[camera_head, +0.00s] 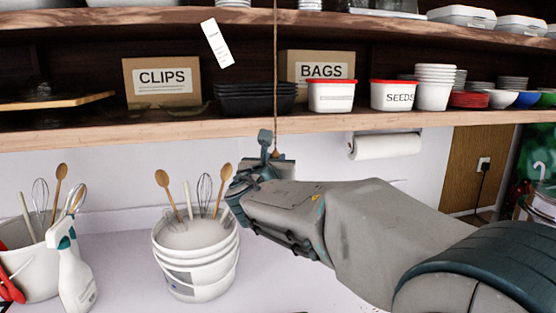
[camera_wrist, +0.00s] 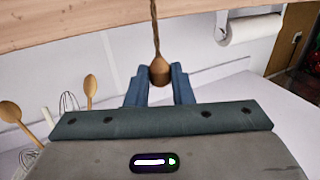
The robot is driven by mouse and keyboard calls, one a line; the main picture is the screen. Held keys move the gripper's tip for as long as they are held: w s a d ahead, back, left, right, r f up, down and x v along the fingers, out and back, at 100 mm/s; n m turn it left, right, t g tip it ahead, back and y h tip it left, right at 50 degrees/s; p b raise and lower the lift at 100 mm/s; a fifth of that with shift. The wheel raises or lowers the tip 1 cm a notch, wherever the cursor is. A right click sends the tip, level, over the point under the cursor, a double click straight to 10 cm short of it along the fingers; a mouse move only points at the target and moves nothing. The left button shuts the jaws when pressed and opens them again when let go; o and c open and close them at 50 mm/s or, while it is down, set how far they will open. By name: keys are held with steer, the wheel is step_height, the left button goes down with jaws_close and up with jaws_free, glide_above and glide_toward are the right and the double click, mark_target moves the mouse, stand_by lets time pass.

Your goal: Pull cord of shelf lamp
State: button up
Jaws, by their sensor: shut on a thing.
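The lamp cord (camera_head: 275,75) is a thin brown twisted line that hangs down past the front of the shelf; the lamp itself is not in view. Its lower part also shows in the wrist view (camera_wrist: 154,28), ending in a wooden knob (camera_wrist: 159,71). My gripper (camera_wrist: 159,88) is shut on the knob, with one blue finger on each side. In the head view my gripper (camera_head: 268,153) is just below the shelf's front edge, and the knob is largely hidden there.
The wooden shelf edge (camera_head: 330,123) runs just above my gripper. A white bucket of utensils (camera_head: 196,262) stands below left, and a spray bottle (camera_head: 74,270) further left. A paper roll (camera_head: 386,145) hangs under the shelf at right. Boxes and tubs fill the shelf.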

stand_by(0.8)
steer(key=o, duration=1)
steer(key=shift+r, duration=0.1)
steer(key=s, duration=0.2)
steer(key=s+a, duration=0.1)
steer(key=s, duration=0.2)
steer(key=s+b, duration=0.1)
steer(key=s, duration=0.2)
steer(key=shift+a, duration=0.3)
